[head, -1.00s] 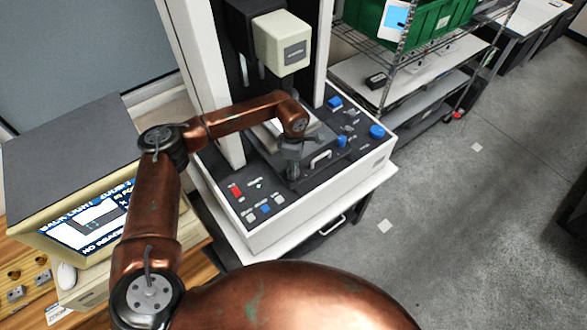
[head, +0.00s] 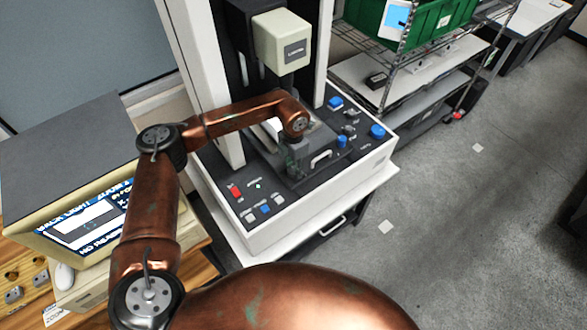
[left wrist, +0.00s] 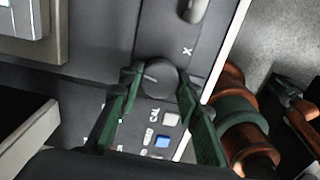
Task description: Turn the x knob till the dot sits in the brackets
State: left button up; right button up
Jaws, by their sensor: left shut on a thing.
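The x knob (left wrist: 157,78) is a dark round knob with a pale pointer line, beside a printed "X" on the panel in the left wrist view. My left gripper (left wrist: 157,86) is shut on it, with a green-padded finger on each side. In the head view my left gripper (head: 292,160) reaches down to the machine's console, and the knob is hidden there. The monitor screen (head: 88,226) at the left shows a grey and white picture with small marks; dot and brackets are too small to tell apart.
The white-sided measuring machine (head: 285,232) has red, white and blue buttons at front left and blue knobs (head: 377,131) at right. A beige head (head: 282,42) hangs above its stage.

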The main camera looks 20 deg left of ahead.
aim_at(293, 170)
pick_arm(q)
jog(key=shift+n, duration=1)
jog(key=shift+w, duration=0.1)
jog(key=o, duration=1.2)
jog(key=shift+c, duration=0.2)
jog(key=shift+r, duration=0.1)
notch_tip(293, 170, up, 12)
